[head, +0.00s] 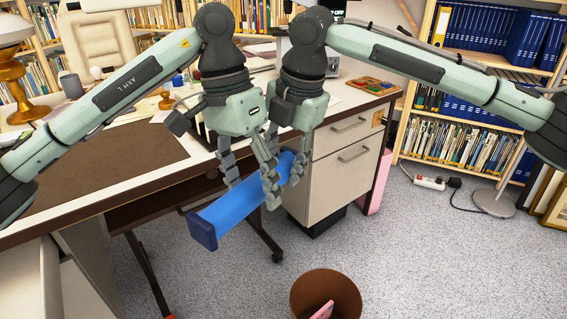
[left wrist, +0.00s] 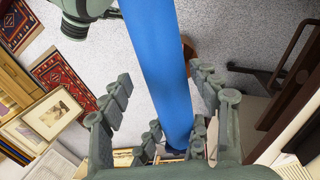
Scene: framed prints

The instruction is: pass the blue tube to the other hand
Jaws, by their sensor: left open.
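The blue tube (head: 240,203), with a darker blue end cap, hangs tilted in the air in front of the desk in the head view. My left gripper (head: 250,190) is open, with its fingers on either side of the tube. In the left wrist view the tube (left wrist: 160,62) runs lengthwise between the spread left fingers, with gaps beside it. My right gripper (head: 284,178) is right beside the left one and shut around the tube's far part. Its fingertips are partly hidden by the tube and the left fingers.
The desk (head: 110,160) with drawers (head: 335,155) stands close behind both grippers. A brown waste bin (head: 326,291) with something pink in it stands on the carpet below. Bookshelves (head: 465,135) and a lamp base (head: 493,203) are at right. The carpet in front is mostly clear.

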